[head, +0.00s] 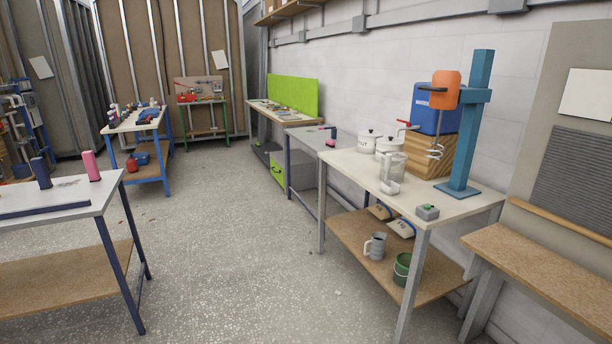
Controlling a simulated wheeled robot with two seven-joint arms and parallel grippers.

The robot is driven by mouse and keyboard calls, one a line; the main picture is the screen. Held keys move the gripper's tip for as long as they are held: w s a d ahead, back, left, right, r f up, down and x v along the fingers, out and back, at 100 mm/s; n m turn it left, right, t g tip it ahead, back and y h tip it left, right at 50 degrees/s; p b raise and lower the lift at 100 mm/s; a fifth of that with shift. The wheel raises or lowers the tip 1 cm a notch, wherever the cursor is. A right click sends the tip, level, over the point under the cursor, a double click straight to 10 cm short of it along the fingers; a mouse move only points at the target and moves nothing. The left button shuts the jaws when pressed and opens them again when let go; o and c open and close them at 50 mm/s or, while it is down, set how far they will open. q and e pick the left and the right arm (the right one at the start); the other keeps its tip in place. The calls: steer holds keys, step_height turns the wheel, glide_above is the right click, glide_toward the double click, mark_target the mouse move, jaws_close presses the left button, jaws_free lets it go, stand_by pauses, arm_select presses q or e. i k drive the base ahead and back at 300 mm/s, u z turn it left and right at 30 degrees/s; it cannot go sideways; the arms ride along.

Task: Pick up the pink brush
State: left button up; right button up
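A pink block-shaped object (91,166) stands upright on the grey-white table (25,202) at the left. It may be the pink brush, but bristles cannot be made out. A similar dark blue object (41,172) stands to its left. Another small pinkish-red item (330,142) lies on the grey table along the right wall, too small to identify. Neither of my grippers is in view.
A dark blue bar (42,211) lies on the left table's near part. A right-hand bench (400,205) holds white pots, a blue container (428,112) and a blue stand with an orange mixer (446,90). The speckled floor (225,230) between the tables is clear.

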mark_target(331, 143)
steer(key=u, duration=0.5)
steer(key=i, duration=2.2)
steer(key=u, duration=0.15)
steer(key=i, duration=2.35)
steer(key=z, duration=0.75)
steer(key=i, duration=1)
steer(key=z, duration=0.3)
